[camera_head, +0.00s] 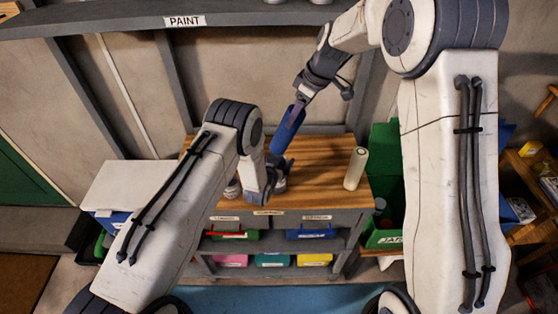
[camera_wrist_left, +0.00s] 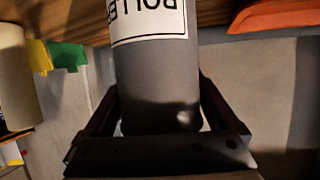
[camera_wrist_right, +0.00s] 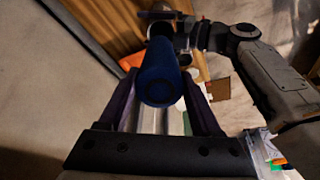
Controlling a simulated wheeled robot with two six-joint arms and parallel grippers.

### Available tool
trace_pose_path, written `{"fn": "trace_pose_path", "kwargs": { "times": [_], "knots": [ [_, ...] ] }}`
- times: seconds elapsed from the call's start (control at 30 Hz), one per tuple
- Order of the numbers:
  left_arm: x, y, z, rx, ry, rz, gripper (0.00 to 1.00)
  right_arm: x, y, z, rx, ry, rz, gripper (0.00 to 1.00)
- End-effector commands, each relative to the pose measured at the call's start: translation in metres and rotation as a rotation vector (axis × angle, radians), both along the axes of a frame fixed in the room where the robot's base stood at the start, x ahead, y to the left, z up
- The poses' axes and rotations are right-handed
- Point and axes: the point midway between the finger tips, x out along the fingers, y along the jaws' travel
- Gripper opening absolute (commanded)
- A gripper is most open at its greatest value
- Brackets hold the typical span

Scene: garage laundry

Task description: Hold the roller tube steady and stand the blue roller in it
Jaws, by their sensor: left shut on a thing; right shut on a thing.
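The blue roller (camera_head: 287,130) is in my right gripper (camera_head: 299,106), held tilted above the workbench with its lower end toward my left gripper. In the right wrist view the blue roller (camera_wrist_right: 160,72) sits between the fingers of my right gripper (camera_wrist_right: 165,100). The grey roller tube (camera_wrist_left: 158,82), with a white label, is between the fingers of my left gripper (camera_wrist_left: 158,105). In the head view my left arm hides most of the tube and the left fingertips. I cannot tell whether the roller touches the tube.
The wooden workbench (camera_head: 325,160) has a cream cylinder (camera_head: 356,168) standing at its right. Labelled shelves with coloured bins (camera_head: 315,232) are below. A green crate (camera_head: 385,238) is at right. A PAINT shelf (camera_head: 130,24) runs above. Bare bench lies around the cream cylinder.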

Motion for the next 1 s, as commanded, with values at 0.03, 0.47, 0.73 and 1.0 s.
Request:
{"fn": "trace_pose_path", "kwargs": {
  "times": [0.03,0.47,0.73,1.0],
  "knots": [
    [0.000,0.000,0.000,0.000,0.000,0.000,0.38,0.000,0.000,-0.004,0.000,0.000,-0.001,0.00],
    [0.000,0.000,0.000,0.000,-0.001,0.000,0.38,0.000,0.000,-0.034,0.000,0.000,-0.001,0.00],
    [0.000,0.000,0.000,0.000,-0.001,0.000,0.38,0.000,0.000,-0.053,0.001,0.001,-0.001,0.00],
    [0.000,0.000,0.000,0.000,-0.001,0.000,0.38,0.000,0.000,-0.055,0.000,-0.001,0.000,1.00]
  ]
}}
